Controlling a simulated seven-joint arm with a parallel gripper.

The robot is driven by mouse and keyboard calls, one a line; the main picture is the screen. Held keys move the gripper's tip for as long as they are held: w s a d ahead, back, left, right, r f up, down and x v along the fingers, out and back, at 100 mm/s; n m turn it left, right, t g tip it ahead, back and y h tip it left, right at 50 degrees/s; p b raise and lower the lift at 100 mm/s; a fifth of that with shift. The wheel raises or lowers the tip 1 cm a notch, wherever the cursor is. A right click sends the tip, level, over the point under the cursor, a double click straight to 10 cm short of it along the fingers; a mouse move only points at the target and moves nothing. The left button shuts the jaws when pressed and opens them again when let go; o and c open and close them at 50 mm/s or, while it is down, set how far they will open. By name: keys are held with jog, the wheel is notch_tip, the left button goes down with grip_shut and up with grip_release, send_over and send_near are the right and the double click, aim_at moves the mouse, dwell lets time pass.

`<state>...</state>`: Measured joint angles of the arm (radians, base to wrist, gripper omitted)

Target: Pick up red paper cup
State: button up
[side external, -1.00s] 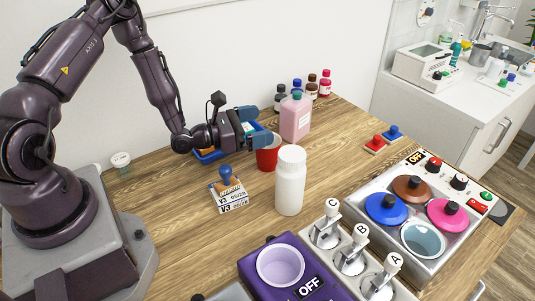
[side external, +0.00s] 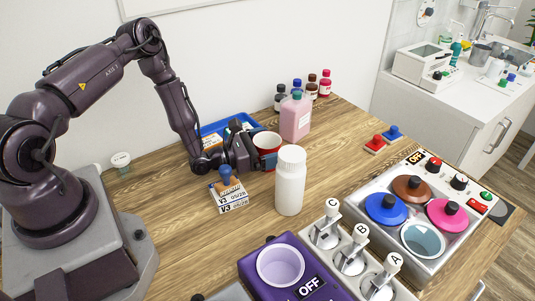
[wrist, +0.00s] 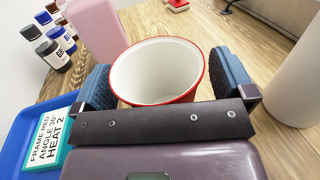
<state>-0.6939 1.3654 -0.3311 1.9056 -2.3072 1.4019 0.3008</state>
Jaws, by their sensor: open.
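The red paper cup (side external: 267,143) stands upright on the wooden table, with a white inside and a red rim. In the wrist view the cup (wrist: 158,73) sits between the two blue fingers of my gripper (wrist: 165,78). My gripper is open, with one finger on each side of the cup. A small gap shows by the right finger; I cannot tell whether the left finger touches the cup. In the side view my gripper (side external: 262,152) is low, at the cup's height, and hides part of the cup's side.
A white bottle (side external: 290,182) stands close in front of the cup. A pink bottle (side external: 296,118) is behind it. A blue tray (side external: 214,128) lies behind my gripper. A small box with a blue-handled stamp (side external: 229,192) is at the front left.

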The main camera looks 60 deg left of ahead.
jog(key=shift+c, duration=0.2)
jog(key=c, duration=0.8)
jog(key=shift+r, duration=0.1)
jog(key=shift+c, duration=0.2)
